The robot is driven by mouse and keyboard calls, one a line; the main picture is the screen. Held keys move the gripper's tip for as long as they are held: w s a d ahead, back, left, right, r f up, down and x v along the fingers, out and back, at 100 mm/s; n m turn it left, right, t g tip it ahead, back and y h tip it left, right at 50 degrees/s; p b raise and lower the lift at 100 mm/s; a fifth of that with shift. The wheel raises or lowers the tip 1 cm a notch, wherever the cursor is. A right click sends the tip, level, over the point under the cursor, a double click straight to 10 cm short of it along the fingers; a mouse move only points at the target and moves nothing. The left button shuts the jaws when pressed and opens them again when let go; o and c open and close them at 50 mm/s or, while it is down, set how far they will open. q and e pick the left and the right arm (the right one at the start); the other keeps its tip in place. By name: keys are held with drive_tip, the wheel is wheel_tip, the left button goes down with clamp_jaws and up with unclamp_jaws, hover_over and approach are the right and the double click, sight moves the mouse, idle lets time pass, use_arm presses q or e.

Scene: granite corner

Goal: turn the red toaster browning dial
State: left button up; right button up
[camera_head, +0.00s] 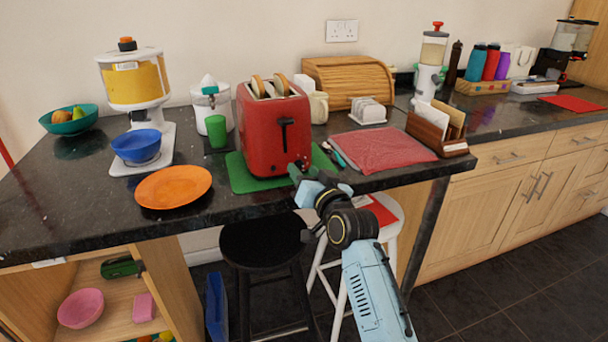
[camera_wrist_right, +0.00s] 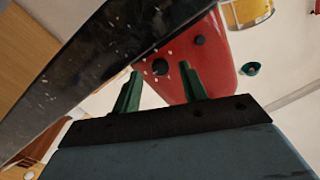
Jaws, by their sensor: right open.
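The red toaster (camera_head: 262,135) stands on a green mat (camera_head: 240,178) on the dark granite counter, with bread slices in its top slots and a black lever on its front. In the right wrist view the toaster (camera_wrist_right: 215,75) shows two dark round knobs. One knob (camera_wrist_right: 160,67) lies between the fingertips in the picture; the other (camera_wrist_right: 199,40) is further off. I cannot tell whether the fingers touch the knob. My right gripper (camera_head: 298,169) is open in front of the toaster's lower front; it also shows in the right wrist view (camera_wrist_right: 161,70). My left gripper is not in view.
An orange plate (camera_head: 174,187) and a blue bowl (camera_head: 137,146) are to the left. A green cup (camera_head: 216,131) stands beside the toaster. A red cloth (camera_head: 385,150) lies to the right. The counter's front edge runs just below my right gripper; stools stand under it.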

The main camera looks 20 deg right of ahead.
drive_tip(key=shift+w, duration=0.55)
clamp_jaws()
